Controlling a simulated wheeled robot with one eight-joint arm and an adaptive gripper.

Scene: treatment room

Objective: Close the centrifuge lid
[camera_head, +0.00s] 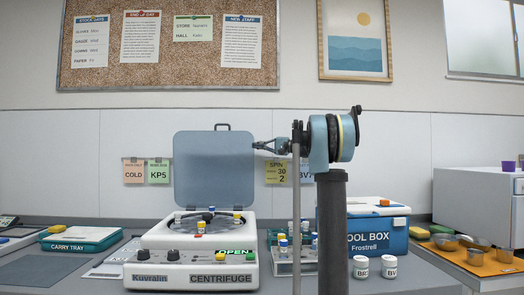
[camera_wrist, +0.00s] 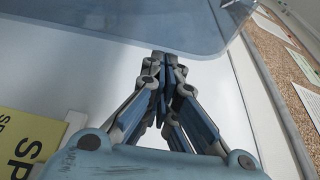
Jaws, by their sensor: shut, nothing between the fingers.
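The centrifuge (camera_head: 198,262) stands on the bench left of centre, with "OPEN" in green on its front. Its grey-blue lid (camera_head: 214,170) is raised upright behind the body, with a dark handle on its top edge. Tubes with yellow, blue and white caps show in and around the rotor opening. My gripper (camera_head: 256,146) is shut and empty at the lid's right edge, around its upper half. In the wrist view the fingertips (camera_wrist: 163,56) are at the edge of the translucent lid (camera_wrist: 130,22); I cannot tell whether they touch it.
A tube rack (camera_head: 292,258) stands right of the centrifuge, then a blue cool box (camera_head: 378,236) and two white jars (camera_head: 375,267). A green carry tray (camera_head: 82,240) lies left. Paper notes (camera_head: 276,171) hang on the wall behind my gripper.

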